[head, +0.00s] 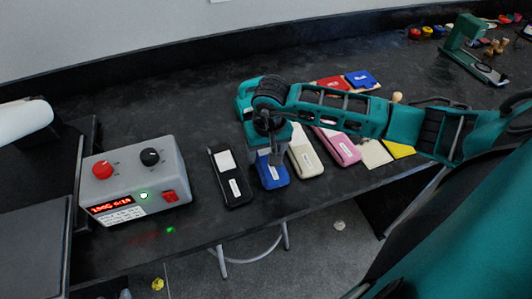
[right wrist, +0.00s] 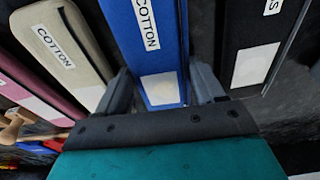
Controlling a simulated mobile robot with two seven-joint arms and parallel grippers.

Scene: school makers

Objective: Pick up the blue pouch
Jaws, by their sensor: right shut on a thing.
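The blue pouch (head: 271,178) lies near the front edge of the black bench in the head view, between a black pouch (head: 236,193) and a cream pouch (head: 304,160). In the right wrist view the blue pouch (right wrist: 146,62) has a white COTTON label. My right gripper (head: 270,156) reaches down onto it from above, with one finger on each long side. In the wrist view the gripper (right wrist: 162,82) is shut on the blue pouch. The pouch's far end is hidden by the gripper in the head view. My left gripper is not in view.
A pink pouch (head: 343,153) lies right of the cream one, close by. A grey control box (head: 135,180) with knobs stands at the left. Red and blue pieces (head: 361,80) lie behind my right arm. The bench between box and back wall is mostly clear.

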